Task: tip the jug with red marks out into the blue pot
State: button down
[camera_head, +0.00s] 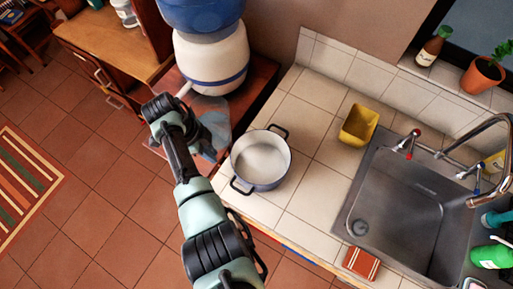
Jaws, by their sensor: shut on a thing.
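The blue pot (260,172) stands upright on the tiled counter, left of the sink. It has a white inside, a blue-grey outside and two dark handles, and it looks empty. A clear, see-through jug (216,108) shows just left of the pot, partly behind my arm; I cannot make out red marks on it. My gripper (203,141) is shut on the jug, with its fingers mostly hidden by my wrist. The jug is apart from the pot in the picture, and its tilt and contents are hard to tell.
A large white and blue water dispenser (213,62) stands behind the jug. Tiles around the pot are mostly clear.

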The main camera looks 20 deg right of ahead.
jog(key=f+b, duration=0.1)
jog(key=f, duration=0.1)
jog(key=f+b, duration=0.2)
jog(key=f, duration=0.1)
jog(key=f+b, duration=0.1)
jog(key=f, duration=0.1)
jog(key=shift+w+f+b, duration=0.2)
jog(key=shift+w+b, duration=0.05)
jog(key=shift+b, duration=0.05)
